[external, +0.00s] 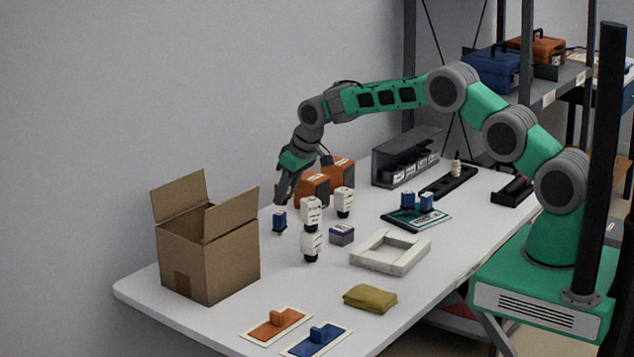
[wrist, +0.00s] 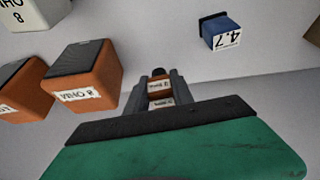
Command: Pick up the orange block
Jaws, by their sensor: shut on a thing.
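My gripper (external: 281,198) reaches down over the far left part of the table, near the cardboard box. In the wrist view its dark fingers (wrist: 161,92) are closed on a small orange block (wrist: 160,83) with white labels. The fingers hide the block's sides. I cannot make the held block out in the external view. Two larger orange boxes (wrist: 82,78) with dark tops and white labels show left of the fingers in the wrist view. In the external view these orange boxes (external: 313,189) stand just right of my gripper.
A blue block (external: 279,220) stands below my gripper in the external view. White-and-black cylinders (external: 311,243) stand nearby. An open cardboard box (external: 225,262) is at left. A white frame (external: 410,256), folded cloth (external: 369,298) and orange and blue boards occupy the front.

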